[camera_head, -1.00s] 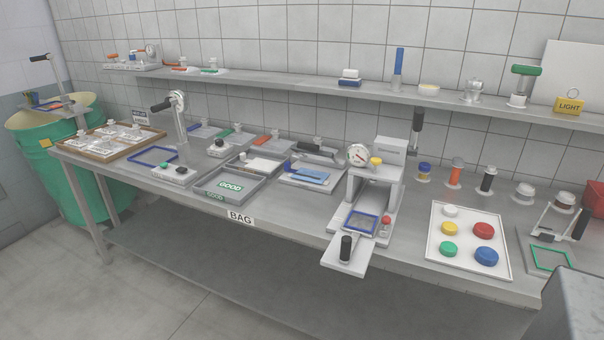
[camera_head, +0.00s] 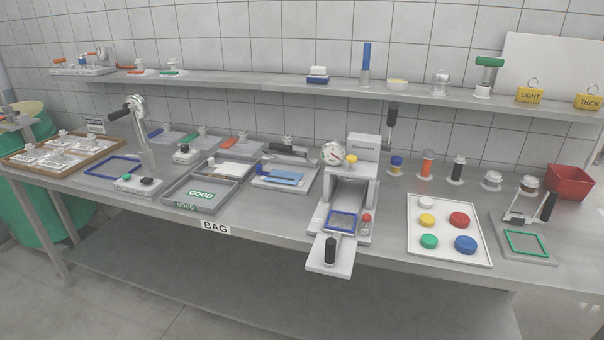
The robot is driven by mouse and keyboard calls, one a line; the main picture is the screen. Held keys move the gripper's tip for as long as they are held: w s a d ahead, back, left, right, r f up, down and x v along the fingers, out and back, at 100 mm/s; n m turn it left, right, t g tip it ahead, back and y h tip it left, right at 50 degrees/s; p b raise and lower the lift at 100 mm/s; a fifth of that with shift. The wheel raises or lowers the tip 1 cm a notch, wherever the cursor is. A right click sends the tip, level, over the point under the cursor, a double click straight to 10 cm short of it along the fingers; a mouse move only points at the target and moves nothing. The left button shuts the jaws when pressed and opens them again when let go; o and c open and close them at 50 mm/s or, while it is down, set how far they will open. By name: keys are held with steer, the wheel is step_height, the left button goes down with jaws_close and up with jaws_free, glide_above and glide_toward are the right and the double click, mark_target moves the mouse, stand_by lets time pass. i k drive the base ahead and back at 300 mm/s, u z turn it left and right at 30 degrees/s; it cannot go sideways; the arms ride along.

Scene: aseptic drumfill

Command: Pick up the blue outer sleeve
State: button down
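A tall blue upright piece (camera_head: 366,62) stands on the back shelf, right of the middle, with a paler grey lower part. Flat blue pieces (camera_head: 282,177) lie on a grey tray (camera_head: 262,184) on the bench, left of the press. I cannot tell for sure which of these is the blue outer sleeve. Both look untouched. My gripper is not in view.
A grey press (camera_head: 350,190) with a gauge stands mid-bench, its plate jutting over the front edge. A white board (camera_head: 448,205) with coloured discs and a red bin (camera_head: 569,182) are at right. The shelf (camera_head: 260,86) overhangs the bench's back.

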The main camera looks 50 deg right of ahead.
mark_target(288, 176)
steer(key=u, duration=0.9)
steer(key=k, duration=0.1)
steer(key=z, duration=2.2)
steer(key=k, duration=0.95)
steer(key=u, duration=0.15)
steer(key=i, duration=0.85)
